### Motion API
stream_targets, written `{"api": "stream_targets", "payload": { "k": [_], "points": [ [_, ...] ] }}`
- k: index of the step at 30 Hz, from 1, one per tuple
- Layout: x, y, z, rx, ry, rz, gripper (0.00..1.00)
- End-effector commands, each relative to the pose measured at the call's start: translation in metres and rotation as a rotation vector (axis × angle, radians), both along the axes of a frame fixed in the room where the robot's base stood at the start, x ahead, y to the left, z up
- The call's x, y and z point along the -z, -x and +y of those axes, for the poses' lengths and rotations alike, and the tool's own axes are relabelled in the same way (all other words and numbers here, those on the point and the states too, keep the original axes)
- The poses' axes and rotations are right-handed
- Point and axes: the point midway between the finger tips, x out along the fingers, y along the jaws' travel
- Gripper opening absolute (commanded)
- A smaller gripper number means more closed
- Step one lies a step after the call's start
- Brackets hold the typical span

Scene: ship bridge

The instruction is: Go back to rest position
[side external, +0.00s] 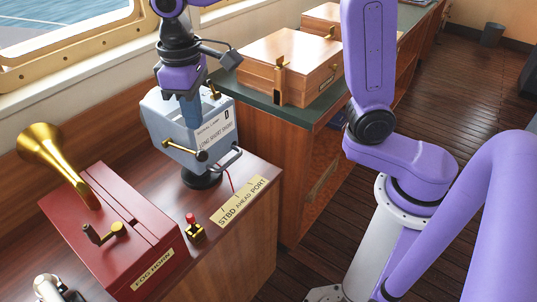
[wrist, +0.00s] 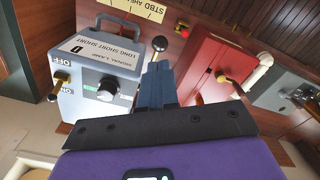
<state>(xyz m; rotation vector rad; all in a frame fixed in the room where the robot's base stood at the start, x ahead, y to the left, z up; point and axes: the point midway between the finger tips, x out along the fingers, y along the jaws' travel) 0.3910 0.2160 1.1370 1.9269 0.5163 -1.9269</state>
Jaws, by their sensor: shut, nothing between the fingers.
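My gripper (side external: 190,118) is shut and empty, its blue fingers pressed together and pointing down. In the side view it hangs over the grey signal lamp box (side external: 157,118); I cannot tell whether it touches the box. In the wrist view the shut fingers (wrist: 160,68) appear beside the signal lamp box (wrist: 70,108), which has a carry handle, a dark knob and an OFF label. A brass lever with a dark ball end (side external: 201,156) sticks out from the box.
A red fog horn box (side external: 95,215) with a brass horn (side external: 50,155) and crank stands on the wooden counter at left. A red button (side external: 191,219) and a STBD AHEAD PORT plate (side external: 240,202) lie near the counter edge. Wooden cases (side external: 290,60) stand behind, beneath the window side.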

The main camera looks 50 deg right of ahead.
Motion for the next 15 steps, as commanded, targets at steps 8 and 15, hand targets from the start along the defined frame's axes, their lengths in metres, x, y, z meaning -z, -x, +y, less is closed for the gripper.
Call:
{"api": "stream_targets", "payload": {
  "k": [8,15],
  "points": [
    [0.005,0.022,-0.015,-0.063,-0.003,-0.003,0.0],
    [0.016,0.07,-0.047,-0.191,-0.008,-0.007,0.0]
  ]
}}
